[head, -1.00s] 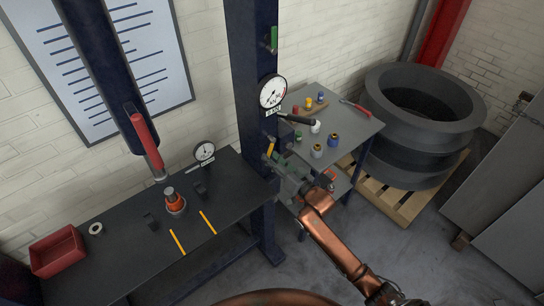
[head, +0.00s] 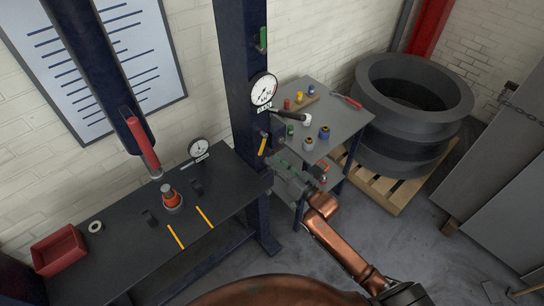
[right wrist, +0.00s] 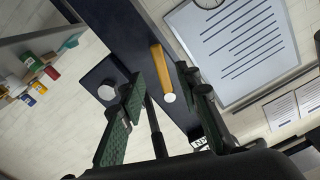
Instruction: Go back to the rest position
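My right gripper (head: 283,164) is beside the blue press column, in front of the small grey side table. In the right wrist view its green-padded fingers (right wrist: 165,108) stand apart, with nothing held between them. A yellow-handled lever (right wrist: 163,72) shows beyond the fingers, apart from them; it also shows on the column in the head view (head: 263,145). An orange ring part (head: 170,197) stands on the dark press bench (head: 120,225), below the red-sleeved ram (head: 143,143). My left gripper is not in view.
The side table (head: 335,118) holds several small coloured pots and a red-handled tool (head: 347,101). A red tray (head: 59,250) and a pale ring (head: 96,227) are on the bench. Large grey rings (head: 408,125) stand on a pallet at right. Open floor lies in front.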

